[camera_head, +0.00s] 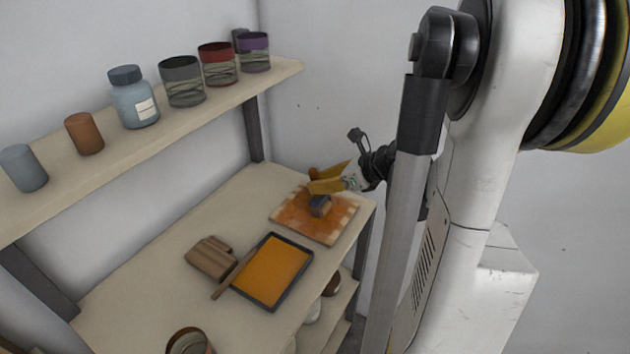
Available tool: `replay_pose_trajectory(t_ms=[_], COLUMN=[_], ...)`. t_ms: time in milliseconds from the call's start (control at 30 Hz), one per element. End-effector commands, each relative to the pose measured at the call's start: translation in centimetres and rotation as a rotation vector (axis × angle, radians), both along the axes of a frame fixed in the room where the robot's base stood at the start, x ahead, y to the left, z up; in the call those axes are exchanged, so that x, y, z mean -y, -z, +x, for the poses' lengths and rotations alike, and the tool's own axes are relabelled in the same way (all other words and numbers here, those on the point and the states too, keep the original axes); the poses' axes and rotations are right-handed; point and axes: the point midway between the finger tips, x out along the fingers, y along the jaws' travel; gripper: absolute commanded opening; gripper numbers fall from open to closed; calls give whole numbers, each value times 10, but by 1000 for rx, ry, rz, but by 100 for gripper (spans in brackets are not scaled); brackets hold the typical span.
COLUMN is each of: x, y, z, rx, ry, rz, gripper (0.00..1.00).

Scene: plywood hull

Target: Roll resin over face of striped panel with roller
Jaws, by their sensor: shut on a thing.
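The striped panel (333,229) lies flat at the right end of the bench, with orange resin over much of its middle and pale bands showing at its edges. My gripper (318,181) has orange-yellow fingers and is just above the panel's far part. It is shut on the roller (320,206), whose dark block-like head shows at the panel's face; I cannot tell whether it touches. The handle is mostly hidden by the fingers. A black tray (283,292) filled with orange resin sits left of the panel, nearer the camera.
An open can (188,341) stands at the near edge. A shelf (180,122) with several jars and cups overhangs the bench's back. The bench (150,282) is clear at left.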

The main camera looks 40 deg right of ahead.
Motion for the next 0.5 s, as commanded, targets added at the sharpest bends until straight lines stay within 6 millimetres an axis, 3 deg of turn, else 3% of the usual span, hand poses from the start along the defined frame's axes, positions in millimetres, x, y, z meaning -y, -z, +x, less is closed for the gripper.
replay_pose_trajectory(t_ms=[500], x=[9], y=[1], z=[-26], rx=[0], ry=[0], rz=[0], gripper=[0])
